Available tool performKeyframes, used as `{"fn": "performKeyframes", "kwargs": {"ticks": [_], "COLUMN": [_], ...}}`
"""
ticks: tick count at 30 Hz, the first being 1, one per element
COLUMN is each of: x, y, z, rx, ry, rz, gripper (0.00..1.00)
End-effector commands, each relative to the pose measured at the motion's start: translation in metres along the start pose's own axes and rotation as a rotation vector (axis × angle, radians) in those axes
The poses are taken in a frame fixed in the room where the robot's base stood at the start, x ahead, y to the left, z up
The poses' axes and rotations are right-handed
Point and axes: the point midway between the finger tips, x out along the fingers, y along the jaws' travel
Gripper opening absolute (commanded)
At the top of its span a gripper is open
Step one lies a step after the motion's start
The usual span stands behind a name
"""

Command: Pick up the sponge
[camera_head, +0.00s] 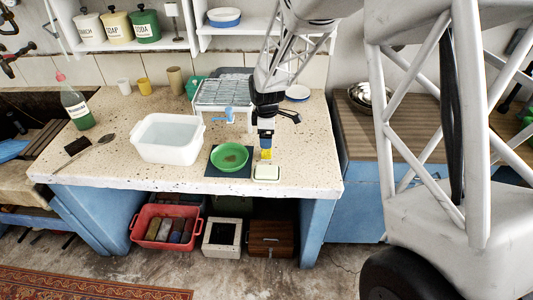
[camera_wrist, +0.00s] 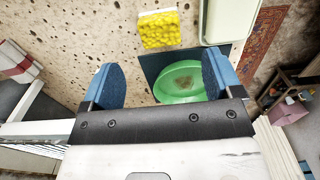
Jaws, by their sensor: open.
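The yellow sponge with a pale layer (camera_wrist: 158,28) lies on the speckled counter. In the wrist view it is at the top, beyond and between my fingers. In the head view it is a small yellow patch (camera_head: 266,155) just below my gripper (camera_head: 266,138). My gripper's two blue fingers (camera_wrist: 161,82) are spread wide with nothing between them. The sponge appears apart from both fingers. The gripper hides part of the counter behind the sponge in the head view.
A green bowl (camera_head: 230,157) on a dark mat (camera_head: 213,172) is left of the sponge. A pale dish (camera_head: 267,173) sits in front of it. A white basin (camera_head: 168,156) stands farther left. A grey rack (camera_head: 222,92) is behind. Counter to the right is clear.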

Motion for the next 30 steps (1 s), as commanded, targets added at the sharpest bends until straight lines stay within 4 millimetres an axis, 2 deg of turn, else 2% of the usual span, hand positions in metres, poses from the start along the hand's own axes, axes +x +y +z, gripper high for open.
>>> {"fn": "performKeyframes", "kwargs": {"ticks": [5,15,26,30], "x": [0.002,0.025,0.027,0.033], "y": [0.0,0.0,0.0,0.0], "z": [0.0,0.0,0.0,0.0], "rx": [0.001,0.001,0.001,0.001], "ry": [0.0,0.0,0.0,0.0], "rz": [-0.001,-0.001,0.0,-0.001], "gripper": [0.85,0.85,0.85,0.85]}}
